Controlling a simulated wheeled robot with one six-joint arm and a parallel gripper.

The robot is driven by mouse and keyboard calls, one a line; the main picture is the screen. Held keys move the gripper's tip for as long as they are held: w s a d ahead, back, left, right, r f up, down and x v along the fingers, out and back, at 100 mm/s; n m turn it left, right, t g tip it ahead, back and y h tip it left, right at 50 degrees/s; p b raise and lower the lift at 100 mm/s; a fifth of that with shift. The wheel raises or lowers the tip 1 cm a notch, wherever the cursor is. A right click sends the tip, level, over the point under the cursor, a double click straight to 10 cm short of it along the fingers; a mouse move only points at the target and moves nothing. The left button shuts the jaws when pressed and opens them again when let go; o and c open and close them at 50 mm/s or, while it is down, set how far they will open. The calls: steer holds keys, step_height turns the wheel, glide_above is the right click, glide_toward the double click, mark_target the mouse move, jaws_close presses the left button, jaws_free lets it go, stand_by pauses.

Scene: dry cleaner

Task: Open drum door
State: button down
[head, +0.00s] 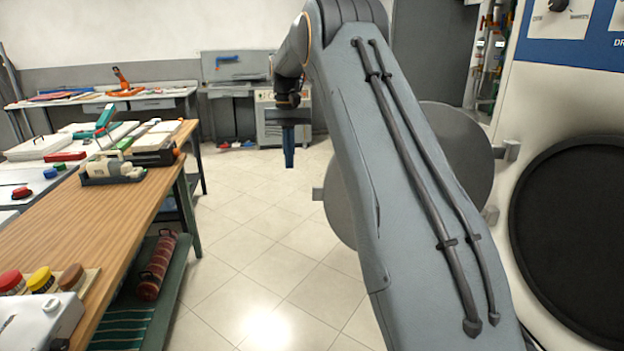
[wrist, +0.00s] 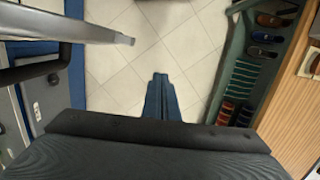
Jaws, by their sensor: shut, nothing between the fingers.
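The drum door (head: 450,150) is a round grey disc that stands swung out from the white machine, well clear of the dark round drum opening (head: 572,240). My arm hides its middle. Its small handle (head: 317,194) sticks out at the left edge. My gripper (head: 289,160) points down over the floor, left of and apart from the door. In the wrist view, the blue fingers of my gripper (wrist: 160,85) are together and empty. The door (wrist: 65,25) shows edge-on at upper left there, with its handle (wrist: 125,40) near the fingers but not touching.
A wooden-topped workbench (head: 130,200) with tools and a lower green shelf (head: 140,305) runs along the left. More benches stand at the back wall. The tiled floor (head: 255,230) between bench and machine is clear. A blue control panel (head: 600,50) is at upper right.

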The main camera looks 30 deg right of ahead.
steer(key=w+d+r+m+g, duration=0.1)
steer(key=w+d+r, duration=0.2)
steer(key=d, duration=0.4)
steer(key=s+a+f+p, duration=0.1)
steer(key=s+f, duration=0.6)
steer(key=f, duration=0.2)
steer(key=shift+a+f+m+y+p, duration=0.2)
steer(key=shift+f+m+y+p, duration=0.05)
steer(key=shift+m+y+p, duration=0.1)
stand_by(0.4)
